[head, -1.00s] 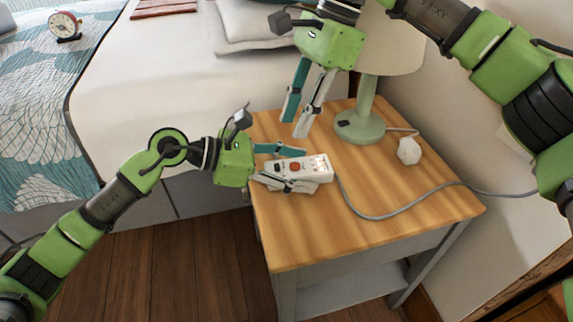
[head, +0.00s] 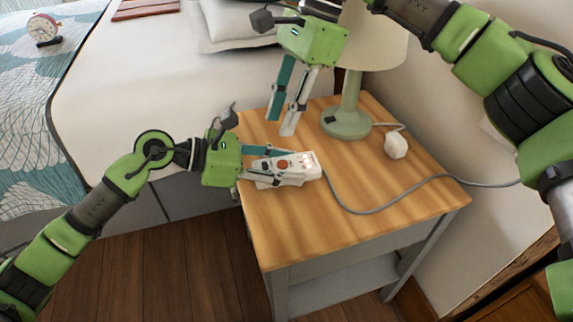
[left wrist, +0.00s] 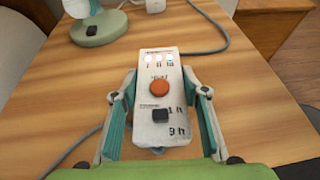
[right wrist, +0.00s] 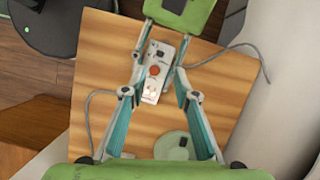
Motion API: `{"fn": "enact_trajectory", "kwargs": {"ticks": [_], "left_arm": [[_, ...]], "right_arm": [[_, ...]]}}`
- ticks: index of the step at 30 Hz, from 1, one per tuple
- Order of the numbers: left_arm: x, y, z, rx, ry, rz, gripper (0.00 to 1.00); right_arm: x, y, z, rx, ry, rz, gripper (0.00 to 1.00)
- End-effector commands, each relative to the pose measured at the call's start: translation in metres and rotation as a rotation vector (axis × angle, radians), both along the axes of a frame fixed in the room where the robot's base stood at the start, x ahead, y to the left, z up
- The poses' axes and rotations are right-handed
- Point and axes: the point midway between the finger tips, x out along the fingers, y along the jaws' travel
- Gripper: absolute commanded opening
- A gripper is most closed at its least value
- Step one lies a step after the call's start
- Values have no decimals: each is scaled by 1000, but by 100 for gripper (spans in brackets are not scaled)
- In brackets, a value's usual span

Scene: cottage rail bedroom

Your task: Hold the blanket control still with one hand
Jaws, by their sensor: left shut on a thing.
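The blanket control (head: 296,165) is a white box with a red-orange button, a dark switch and small lit lamps, on the wooden nightstand (head: 350,225). My left gripper (head: 268,168) is shut on its sides; in the left wrist view the fingers flank the control (left wrist: 160,105). A grey cord runs from the control across the nightstand. My right gripper (head: 281,130) is above the back of the nightstand, fingers apart and pointing down, with nothing between them. The control also shows in the right wrist view (right wrist: 153,75), beyond its open fingers.
A green lamp (head: 347,121) stands at the back of the nightstand, close to my right gripper. A white plug-like piece (head: 396,146) lies beside it. The bed (head: 150,90) is at the left. The front of the nightstand is clear except for the cord.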

Motion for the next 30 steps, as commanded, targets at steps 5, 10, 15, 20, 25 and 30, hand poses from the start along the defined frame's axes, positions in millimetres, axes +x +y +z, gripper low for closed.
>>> {"fn": "enact_trajectory", "kwargs": {"ticks": [5,10,15,20,25,30], "left_arm": [[0,0,0,1,0,0,16],[0,0,0,1,0,0,16],[0,0,0,1,0,0,16],[0,0,0,1,0,0,16],[0,0,0,1,0,0,16],[0,0,0,1,0,0,16]], "right_arm": [[0,0,0,0,0,0,28],[0,0,0,0,0,0,28],[0,0,0,0,0,0,25],[-1,2,-1,-8,-31,49,0],[-6,9,-6,-48,-182,297,0],[-12,19,-13,-124,-383,682,0]]}}
